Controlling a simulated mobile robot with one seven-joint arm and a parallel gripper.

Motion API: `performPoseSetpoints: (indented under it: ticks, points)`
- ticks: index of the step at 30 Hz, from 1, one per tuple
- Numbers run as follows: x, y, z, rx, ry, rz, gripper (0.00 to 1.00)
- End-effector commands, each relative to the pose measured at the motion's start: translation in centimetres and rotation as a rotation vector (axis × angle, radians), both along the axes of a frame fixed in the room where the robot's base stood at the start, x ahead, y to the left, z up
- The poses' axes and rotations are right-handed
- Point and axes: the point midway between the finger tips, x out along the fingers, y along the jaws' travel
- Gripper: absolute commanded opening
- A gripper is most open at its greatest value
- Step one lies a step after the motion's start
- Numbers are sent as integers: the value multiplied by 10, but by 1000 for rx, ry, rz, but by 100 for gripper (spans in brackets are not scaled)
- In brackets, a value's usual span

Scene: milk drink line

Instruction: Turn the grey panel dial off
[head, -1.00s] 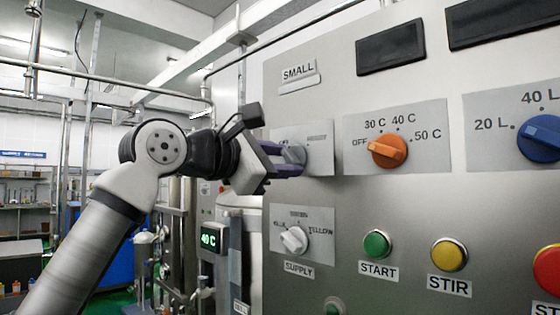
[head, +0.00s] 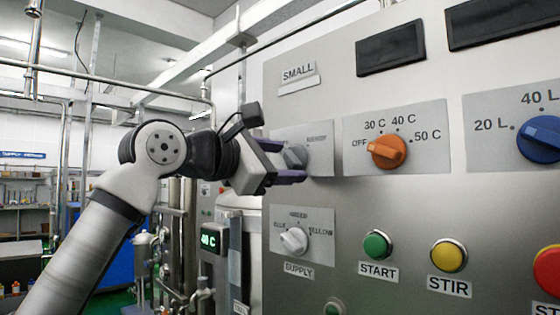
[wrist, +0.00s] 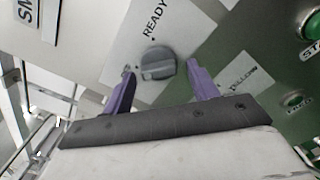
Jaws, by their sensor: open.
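The grey dial (head: 295,156) sits on a light plate at the upper left of the steel panel. In the wrist view the grey dial (wrist: 158,63) shows whole, with the word READY beside it. My gripper (head: 284,162) is at the dial, in front of the panel. In the wrist view its two purple fingers (wrist: 160,78) are apart, one on each side of the dial, with visible gaps. It is open and holds nothing. In the head view the gripper partly hides the dial and its plate.
An orange dial (head: 387,151) is to the right, and a blue dial (head: 541,138) farther right. A white supply dial (head: 294,240) is below. Green START (head: 377,244), yellow STIR (head: 448,255) and red (head: 548,269) buttons line the lower panel.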

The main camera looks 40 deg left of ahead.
Motion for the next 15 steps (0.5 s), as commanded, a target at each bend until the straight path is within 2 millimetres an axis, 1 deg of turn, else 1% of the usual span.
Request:
performPoseSetpoints:
  ticks: [2,5,8,15]
  points:
    - [-3,0,0,0,-1,1,59]
    - [-13,2,-1,0,-1,2,59]
    - [-31,3,-3,0,-1,3,59]
    - [-86,8,-3,0,-1,3,59]
